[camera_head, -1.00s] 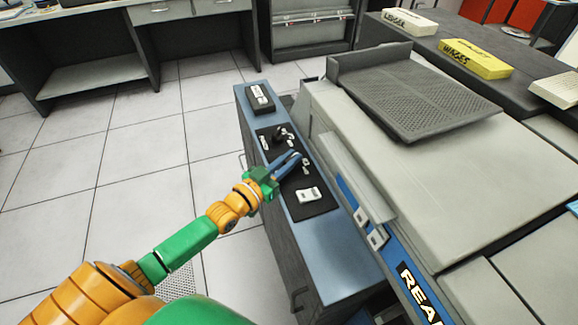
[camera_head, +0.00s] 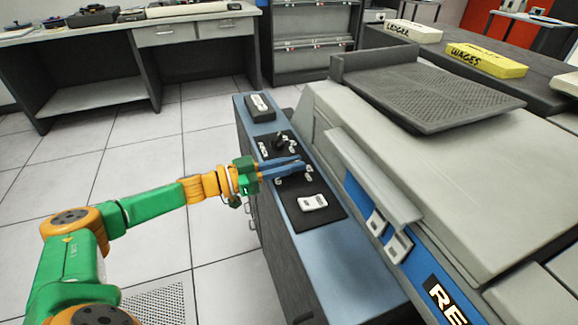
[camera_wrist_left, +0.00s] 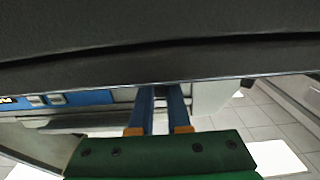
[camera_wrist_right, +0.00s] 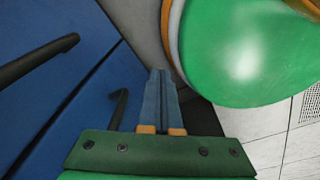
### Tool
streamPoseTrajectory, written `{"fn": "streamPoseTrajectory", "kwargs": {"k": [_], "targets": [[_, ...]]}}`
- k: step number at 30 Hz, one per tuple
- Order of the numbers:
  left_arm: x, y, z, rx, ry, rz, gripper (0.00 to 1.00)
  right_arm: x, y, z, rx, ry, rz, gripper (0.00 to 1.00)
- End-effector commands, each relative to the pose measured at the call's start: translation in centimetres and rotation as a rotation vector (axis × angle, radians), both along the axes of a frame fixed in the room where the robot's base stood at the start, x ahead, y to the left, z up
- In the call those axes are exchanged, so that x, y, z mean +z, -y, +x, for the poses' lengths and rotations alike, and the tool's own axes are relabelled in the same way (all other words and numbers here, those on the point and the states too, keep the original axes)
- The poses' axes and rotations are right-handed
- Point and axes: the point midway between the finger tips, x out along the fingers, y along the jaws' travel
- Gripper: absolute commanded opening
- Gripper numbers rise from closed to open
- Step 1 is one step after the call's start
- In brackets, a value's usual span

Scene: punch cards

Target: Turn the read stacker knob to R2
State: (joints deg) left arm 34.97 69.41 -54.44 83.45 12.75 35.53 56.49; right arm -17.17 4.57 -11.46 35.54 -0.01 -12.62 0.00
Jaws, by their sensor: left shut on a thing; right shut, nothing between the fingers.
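The black control plate (camera_head: 328,211) lies on the blue-topped narrow cabinet, with white labels on it. My left gripper (camera_head: 299,165) is over its middle, fingers nearly flat and pointing right. It is shut on the read stacker knob, which the fingers and the viewing angle hide; small white marks show around it. I cannot read which mark the knob points to. In the left wrist view the blue fingers (camera_wrist_left: 162,92) reach to the dark edge, and the knob is not clear. My right gripper (camera_wrist_right: 161,76) is shut and empty in the right wrist view.
Another dark knob (camera_head: 281,141) stands just behind the left gripper. A white switch block (camera_head: 313,202) lies in front, and a dark box (camera_head: 260,106) stands at the cabinet's far end. The grey card reader (camera_head: 440,170) rises close on the right. Open floor lies left.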

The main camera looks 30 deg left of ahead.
Motion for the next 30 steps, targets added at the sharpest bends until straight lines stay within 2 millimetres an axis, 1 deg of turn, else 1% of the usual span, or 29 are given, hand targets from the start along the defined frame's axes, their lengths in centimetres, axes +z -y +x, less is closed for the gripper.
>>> {"fn": "streamPoseTrajectory", "kwargs": {"k": [10,11,12,13,14,23,30], "targets": [[0.0,0.1,0.0,-0.004,0.000,-0.001,0.00,0.0,0.0,0.0,0.000,0.000,-0.001,0.00],[0.0,0.1,0.0,-0.004,0.000,-0.001,0.23,0.0,0.0,0.0,0.000,0.000,-0.001,0.00],[0.0,0.1,0.0,-0.004,0.000,-0.001,0.34,0.0,0.0,0.0,0.000,-0.001,-0.001,0.00],[0.0,0.1,0.0,-0.004,0.000,-0.001,0.42,0.0,0.0,0.0,0.000,-0.001,-0.001,0.00],[0.0,0.1,0.0,-0.004,0.000,-0.001,0.45,0.0,0.1,0.0,0.000,-0.001,-0.001,0.00],[-0.1,-0.2,-0.2,-0.002,-0.001,-0.001,0.45,-0.1,0.1,0.0,0.000,-0.001,-0.001,0.00],[-0.3,-3.4,-3.9,-0.002,-0.006,0.004,0.45,-0.5,0.1,0.0,0.000,-0.001,-0.001,0.00]]}}
